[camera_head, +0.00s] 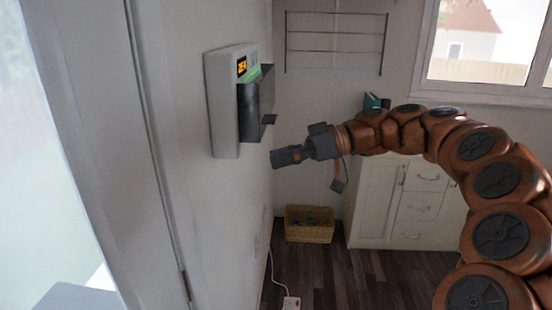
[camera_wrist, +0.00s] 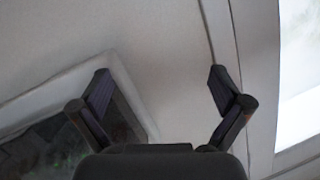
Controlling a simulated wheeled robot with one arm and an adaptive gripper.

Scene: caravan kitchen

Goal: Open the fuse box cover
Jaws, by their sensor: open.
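Whether the cover stands ajar is unclear. My gripper (camera_head: 282,157) is to the right of and a little below the box, apart from it in the picture. In the wrist view, my gripper (camera_wrist: 160,82) has its fingers spread with nothing between them. The fuse box's pale frame (camera_wrist: 120,72) is behind the left finger.
A door frame (camera_head: 150,130) runs along the left. A wire rack (camera_head: 336,45) hangs on the back wall. White cabinets (camera_head: 375,200) stand below my arm, beside a wicker basket (camera_head: 310,224) on the floor. A power strip (camera_head: 291,303) lies at the bottom.

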